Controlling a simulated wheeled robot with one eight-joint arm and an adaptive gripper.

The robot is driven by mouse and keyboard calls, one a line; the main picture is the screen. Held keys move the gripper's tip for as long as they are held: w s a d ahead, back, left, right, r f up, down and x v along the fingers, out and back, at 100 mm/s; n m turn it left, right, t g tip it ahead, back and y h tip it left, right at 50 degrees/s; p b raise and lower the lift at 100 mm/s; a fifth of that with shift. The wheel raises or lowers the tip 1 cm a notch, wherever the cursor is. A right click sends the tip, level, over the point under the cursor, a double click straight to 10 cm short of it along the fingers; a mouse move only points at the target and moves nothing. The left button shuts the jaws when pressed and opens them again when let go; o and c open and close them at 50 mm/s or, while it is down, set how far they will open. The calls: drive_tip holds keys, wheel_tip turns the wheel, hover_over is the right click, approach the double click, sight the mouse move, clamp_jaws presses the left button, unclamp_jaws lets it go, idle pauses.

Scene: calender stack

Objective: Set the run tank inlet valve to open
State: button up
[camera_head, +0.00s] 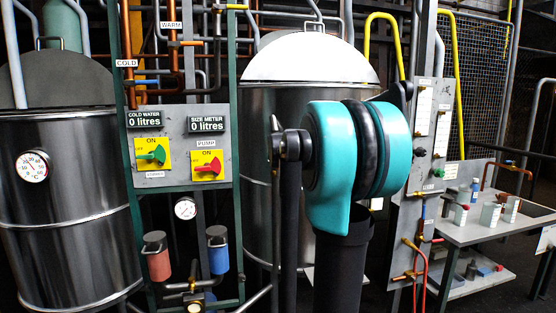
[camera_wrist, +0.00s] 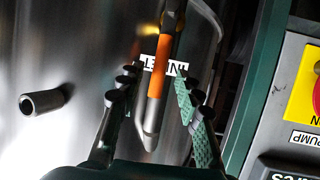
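In the wrist view, a lever-like handle with an orange band (camera_wrist: 158,85) runs roughly upright in front of a shiny steel tank wall. A white label (camera_wrist: 176,68) reading INLET upside down shows behind it. My gripper (camera_wrist: 160,75) is open, with one dark finger on each side of the handle. A gap shows on both sides, and I cannot tell the depth between fingers and handle. In the head view my teal arm stands before the middle steel tank (camera_head: 258,110), and the inlet handle cannot be made out there.
A control panel (camera_head: 172,178) with a green and a red switch stands left of my arm. Its green frame (camera_wrist: 248,100) is close on the right in the wrist view. A short steel stub (camera_wrist: 45,101) juts out at left. A side table (camera_head: 465,232) stands at right.

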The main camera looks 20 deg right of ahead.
drive_tip(key=v, duration=0.9)
drive_tip(key=shift+s, duration=0.2)
drive_tip(key=shift+r, duration=0.1)
drive_tip(key=s+a+f+n+g+y, duration=0.1)
drive_tip(key=s+a+f+g, duration=0.2)
drive_tip(key=s+f, duration=0.8)
drive_tip(key=s+a+f+n+g+y, duration=0.1)
drive_tip(key=s+a+f+g, duration=0.2)
drive_tip(key=s+f, duration=0.8)
drive_tip(key=s+a+f+n+g+y, duration=0.1)
drive_tip(key=s+a+f+g, duration=0.1)
drive_tip(key=s+a+f, duration=0.4)
drive_tip(key=s+f, duration=0.5)
drive_tip(key=f, duration=0.8)
drive_tip(key=shift+s+f+g+y, duration=0.2)
drive_tip(key=shift+f+g+y, duration=0.2)
